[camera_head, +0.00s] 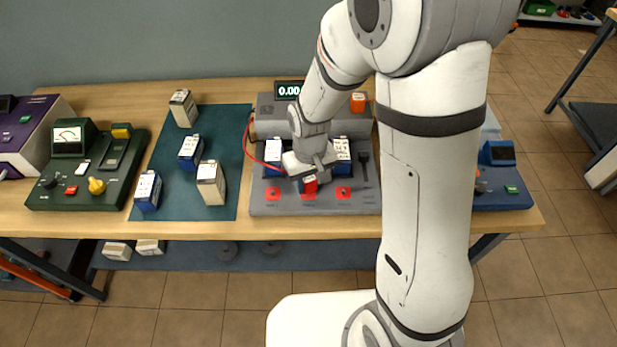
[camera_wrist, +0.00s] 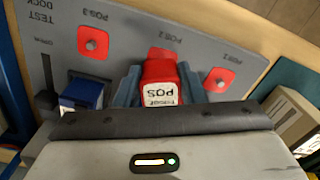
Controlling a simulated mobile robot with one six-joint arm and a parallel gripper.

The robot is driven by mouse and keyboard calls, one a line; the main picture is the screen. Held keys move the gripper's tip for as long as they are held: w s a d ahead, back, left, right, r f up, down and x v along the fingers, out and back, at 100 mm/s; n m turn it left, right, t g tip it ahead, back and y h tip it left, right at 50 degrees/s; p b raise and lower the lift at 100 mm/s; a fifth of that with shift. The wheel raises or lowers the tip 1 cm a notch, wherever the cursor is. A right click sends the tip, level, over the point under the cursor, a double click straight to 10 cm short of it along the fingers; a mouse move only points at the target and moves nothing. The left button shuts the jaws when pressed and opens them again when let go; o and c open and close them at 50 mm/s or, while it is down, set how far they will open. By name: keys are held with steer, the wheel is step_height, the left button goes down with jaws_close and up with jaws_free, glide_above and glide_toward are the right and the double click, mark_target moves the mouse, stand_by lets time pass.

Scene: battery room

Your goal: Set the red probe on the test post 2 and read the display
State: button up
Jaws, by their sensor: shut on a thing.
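My gripper (camera_head: 308,178) is shut on the red probe (camera_wrist: 160,73), which has a white "POS" label. The probe is over the middle red pad, marked POS 2 (camera_wrist: 158,53), on the grey test dock (camera_head: 260,207). The probe hides most of this pad and its post; I cannot tell whether the tip touches. The POS 3 post (camera_wrist: 92,44) and POS 1 post (camera_wrist: 219,80) are bare. The display (camera_head: 289,90) at the back of the dock shows "0.00", its right end perhaps hidden by my arm. A red cable (camera_head: 262,160) runs from the dock's left side towards the probe.
Blue-and-white batteries (camera_head: 273,155) (camera_head: 342,155) sit in the dock on both sides of my gripper. An orange block (camera_head: 358,102) is at the dock's back right. Several boxes stand on the teal mat (camera_head: 175,205). A green meter (camera_head: 85,165) is further left, a blue device (camera_head: 503,188) right.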

mark_target(309, 180)
steer(key=shift+f, duration=0.7)
steer(key=shift+f+b, duration=0.65)
steer(key=shift+b, duration=0.35)
stand_by(0.8)
steer(key=o, duration=0.8)
steer(key=shift+r+p, duration=3.95)
steer(key=shift+r, duration=1.65)
steer(key=shift+f, duration=0.1)
steer(key=s+d+r+m+t+b, duration=0.3)
steer(key=s+d+r+m+b, duration=0.1)
steer(key=s+d+r, duration=0.8)
steer(key=shift+s+r, duration=0.35)
steer(key=shift+r, duration=0.15)
